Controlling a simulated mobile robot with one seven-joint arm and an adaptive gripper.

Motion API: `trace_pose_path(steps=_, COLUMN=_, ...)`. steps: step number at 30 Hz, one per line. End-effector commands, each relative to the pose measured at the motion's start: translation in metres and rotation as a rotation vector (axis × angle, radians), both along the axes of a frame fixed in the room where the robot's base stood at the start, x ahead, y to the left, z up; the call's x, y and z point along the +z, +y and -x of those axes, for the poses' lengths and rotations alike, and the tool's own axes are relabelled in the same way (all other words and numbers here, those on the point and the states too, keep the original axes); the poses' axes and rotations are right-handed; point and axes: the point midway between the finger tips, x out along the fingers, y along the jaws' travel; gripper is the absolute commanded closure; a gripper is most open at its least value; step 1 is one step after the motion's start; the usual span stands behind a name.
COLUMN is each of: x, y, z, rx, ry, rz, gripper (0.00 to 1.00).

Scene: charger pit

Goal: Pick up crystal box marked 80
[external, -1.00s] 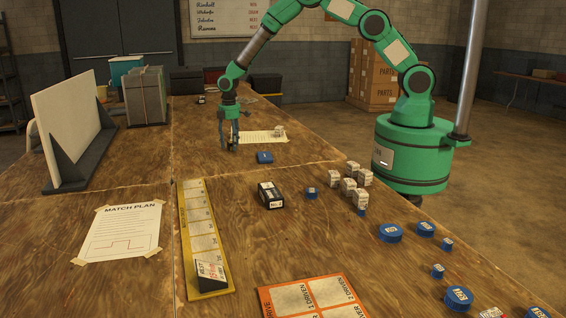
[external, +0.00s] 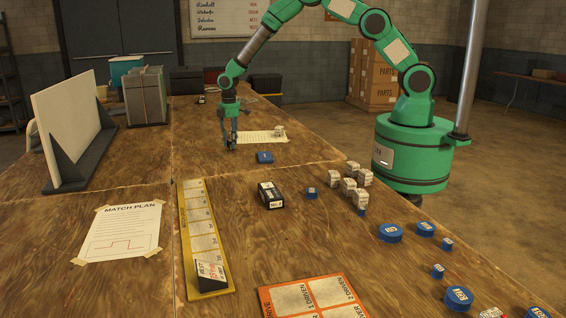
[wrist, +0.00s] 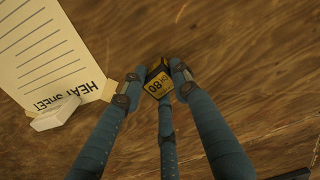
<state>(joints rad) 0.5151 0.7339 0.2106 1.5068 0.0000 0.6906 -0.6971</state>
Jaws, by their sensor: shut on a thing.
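The crystal box (wrist: 157,84) is small and dark with a yellow label that reads 80 in the wrist view. My gripper (wrist: 153,89) has its blue fingers closed around it, with fingertips against its sides. In the external view my gripper (external: 231,143) points down at the tabletop, left of the heat sheet.
The heat sheet (wrist: 45,60) lies beside the gripper with a small white block (wrist: 55,113) on its edge. A white upright panel (external: 70,122) stands at left.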

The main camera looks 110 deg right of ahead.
Motion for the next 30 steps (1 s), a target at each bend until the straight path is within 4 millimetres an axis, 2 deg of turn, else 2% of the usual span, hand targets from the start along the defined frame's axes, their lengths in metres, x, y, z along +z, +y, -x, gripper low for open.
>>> trace_pose_path(steps=7, x=0.031, y=0.001, z=0.002, rx=0.000, ry=0.000, rz=0.000, gripper=0.89)
trace_pose_path(steps=30, x=0.040, y=0.065, z=0.119, rx=0.000, ry=0.000, rz=0.000, gripper=0.89)
